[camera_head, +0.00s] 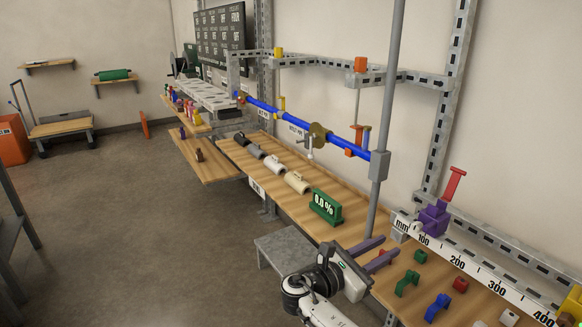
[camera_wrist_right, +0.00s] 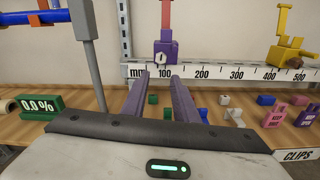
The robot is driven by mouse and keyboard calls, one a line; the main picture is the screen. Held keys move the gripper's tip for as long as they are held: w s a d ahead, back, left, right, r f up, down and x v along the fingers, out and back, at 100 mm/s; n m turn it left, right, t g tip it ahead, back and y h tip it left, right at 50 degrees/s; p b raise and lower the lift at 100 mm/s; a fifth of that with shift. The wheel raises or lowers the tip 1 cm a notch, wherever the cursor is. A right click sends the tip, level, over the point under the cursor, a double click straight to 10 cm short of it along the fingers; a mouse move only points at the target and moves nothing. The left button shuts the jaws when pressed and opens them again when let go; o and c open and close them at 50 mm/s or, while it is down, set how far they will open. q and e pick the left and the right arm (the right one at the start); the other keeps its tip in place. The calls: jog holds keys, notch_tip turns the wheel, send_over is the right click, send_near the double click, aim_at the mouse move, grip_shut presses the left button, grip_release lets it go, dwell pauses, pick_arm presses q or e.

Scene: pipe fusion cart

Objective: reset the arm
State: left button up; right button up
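My right gripper (camera_head: 391,245) reaches in from the bottom of the head view, over the front edge of the wooden bench (camera_head: 285,201). Its two purple fingers are apart with nothing between them. In the right wrist view the fingers (camera_wrist_right: 159,77) point forward over the bench, toward the ruler rail (camera_wrist_right: 225,72). A purple clamp with a red handle (camera_head: 435,215) sits on the rail beyond them. My left gripper is not in view.
A grey upright post (camera_head: 385,120) stands just beyond the fingers. A green 0.0 % display (camera_head: 325,206) and several pipe pieces line the bench to the left. Small coloured clips, including a blue one (camera_head: 437,307), lie right of the gripper. Open floor (camera_head: 150,230) spreads left.

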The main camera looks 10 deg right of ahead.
jog(key=s+a+f+m+y, duration=0.2)
jog(key=s+f+y, duration=0.25)
jog(key=f, duration=0.45)
jog(key=s+a+f+m+y, duration=0.1)
jog(key=s+a+f+y, duration=0.3)
jog(key=f, duration=0.6)
jog(key=s+a+f+m+y, duration=0.1)
jog(key=s+f+m+y, duration=0.15)
jog(key=s+f, duration=0.5)
jog(key=s+a+f+m+y, duration=0.5)
jog(key=s+a+m, duration=0.15)
jog(key=s, duration=0.35)
jog(key=s+r+m+t+y, duration=0.1)
jog(key=s+r+m+y, duration=0.1)
jog(key=s+r+m, duration=0.4)
jog(key=shift+s+m+t+y, duration=0.2)
jog(key=shift+m+t+y, duration=0.15)
jog(key=shift+m, duration=0.25)
